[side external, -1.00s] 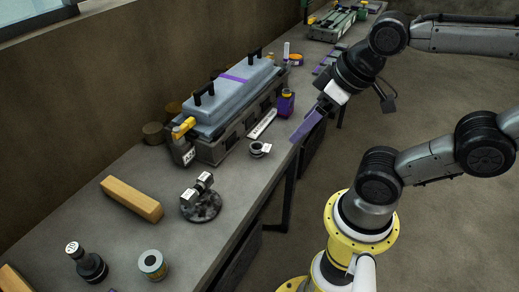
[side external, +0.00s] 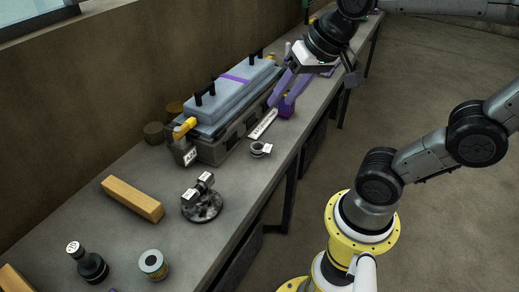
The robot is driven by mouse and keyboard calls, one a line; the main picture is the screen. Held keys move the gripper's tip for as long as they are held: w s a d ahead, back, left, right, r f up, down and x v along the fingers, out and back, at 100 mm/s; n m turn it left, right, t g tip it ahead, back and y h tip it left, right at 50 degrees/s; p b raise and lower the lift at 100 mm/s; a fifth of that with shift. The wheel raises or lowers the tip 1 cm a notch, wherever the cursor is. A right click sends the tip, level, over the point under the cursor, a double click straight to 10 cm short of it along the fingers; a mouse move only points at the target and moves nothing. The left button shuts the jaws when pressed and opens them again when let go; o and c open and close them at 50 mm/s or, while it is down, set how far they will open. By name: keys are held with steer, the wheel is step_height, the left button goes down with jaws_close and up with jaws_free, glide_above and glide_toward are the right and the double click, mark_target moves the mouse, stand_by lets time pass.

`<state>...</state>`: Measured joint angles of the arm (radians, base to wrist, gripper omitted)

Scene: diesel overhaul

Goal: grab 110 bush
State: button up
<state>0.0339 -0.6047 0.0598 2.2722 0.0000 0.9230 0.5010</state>
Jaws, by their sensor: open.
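My gripper (side external: 281,101), with purple fingers, is open over the bench beside the right end of the grey engine block. A small dark ring-shaped part with a white label (side external: 260,149) lies on the bench below and left of the fingertips, apart from them. It may be the 110 bush, but its label is too small to read. A grey cylinder with a round opening (side external: 153,265) stands at the front of the bench. A black part with a round label (side external: 90,266) stands left of it.
The grey engine block (side external: 232,95) has black handles. A round dark part (side external: 202,206) and a wooden block (side external: 132,198) lie nearer. The bench's right edge is clear.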

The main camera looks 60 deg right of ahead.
steer(key=w+d+m+g, duration=0.25)
steer(key=w+m, duration=0.25)
steer(key=w, duration=0.4)
steer(key=m+g, duration=0.3)
steer(key=m, duration=0.2)
glide_above(252, 145)
step_height(252, 145, down, 23)
steer(key=shift+f, duration=3.05)
jaws_close()
